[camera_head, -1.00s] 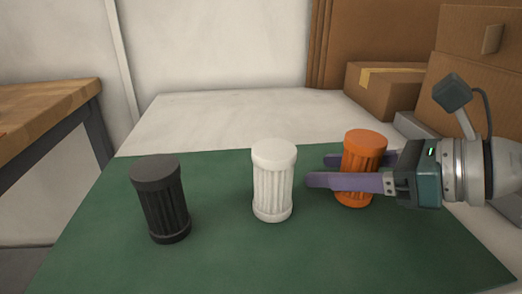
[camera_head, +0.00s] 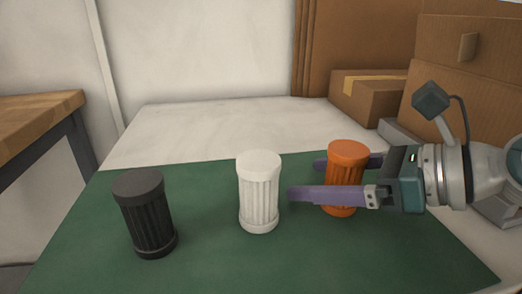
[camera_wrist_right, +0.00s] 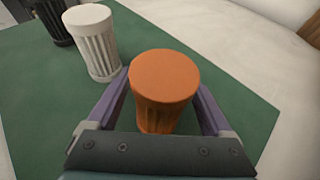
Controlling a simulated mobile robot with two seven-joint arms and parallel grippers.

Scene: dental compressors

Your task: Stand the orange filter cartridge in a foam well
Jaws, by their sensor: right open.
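The orange filter cartridge (camera_head: 346,155) stands upright on the green mat (camera_head: 215,262). My right gripper (camera_head: 308,178) is open around it, with one purple finger on the near side and one on the far side. In the right wrist view the orange cartridge (camera_wrist_right: 163,78) sits between the two fingers (camera_wrist_right: 162,100), with a small gap at each side visible. A white cartridge (camera_head: 259,192) stands upright to its left, just beyond the fingertips. A black cartridge (camera_head: 147,215) stands further left. No foam well shows. My left gripper is out of view.
A wooden bench (camera_head: 35,115) is at the far left. The mat's front middle is clear.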

